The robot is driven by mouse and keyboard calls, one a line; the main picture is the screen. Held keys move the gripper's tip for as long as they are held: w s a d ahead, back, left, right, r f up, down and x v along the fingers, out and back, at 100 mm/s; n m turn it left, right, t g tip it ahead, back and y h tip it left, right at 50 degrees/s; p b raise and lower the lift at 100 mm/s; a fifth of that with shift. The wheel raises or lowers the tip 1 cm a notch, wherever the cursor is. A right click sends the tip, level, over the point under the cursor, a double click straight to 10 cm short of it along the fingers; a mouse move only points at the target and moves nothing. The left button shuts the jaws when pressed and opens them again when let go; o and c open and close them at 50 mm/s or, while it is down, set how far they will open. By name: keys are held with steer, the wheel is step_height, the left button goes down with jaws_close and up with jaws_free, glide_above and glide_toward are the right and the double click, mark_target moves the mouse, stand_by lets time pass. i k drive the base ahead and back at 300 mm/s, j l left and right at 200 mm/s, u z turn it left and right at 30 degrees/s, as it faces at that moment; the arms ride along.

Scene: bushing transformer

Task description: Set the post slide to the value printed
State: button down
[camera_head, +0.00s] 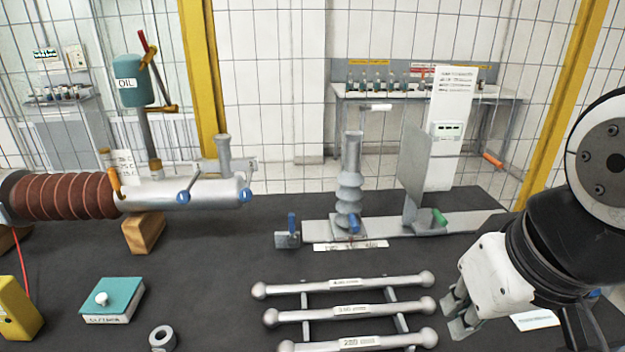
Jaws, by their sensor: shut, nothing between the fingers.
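A grey ribbed post (350,192) stands upright on a grey rail (460,223) at the back middle of the dark table. Blue handles sit at its base and at the rail's left end. A white printed label (350,246) lies in front of the rail; its print is too small to read. A grey upright plate (414,170) with a green handle (440,217) stands on the rail to the right. A white panel (450,130) with printed lines and a small display is behind it. My gripper (457,318) is shut and empty at the right, in front of the rail and apart from it.
Several metal rods with ball ends (345,312) lie on a rack left of my gripper. A ribbed brown bushing (65,196) with a metal cylinder rests on wooden blocks at left. A teal box (112,298) and grey ring (162,338) lie in front.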

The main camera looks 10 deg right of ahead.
mark_target(346, 224)
steer(key=z, duration=0.95)
steer(key=k+z, duration=0.1)
steer(key=k, duration=0.15)
steer(key=i, duration=0.55)
steer(key=j+u, duration=0.1)
steer(key=u, duration=0.6)
steer(key=l+u, duration=0.3)
steer(key=k+l+u, duration=0.25)
steer(key=l, duration=0.25)
steer(key=l+u, duration=0.3)
steer(key=k+l, duration=0.15)
steer(key=l, duration=0.2)
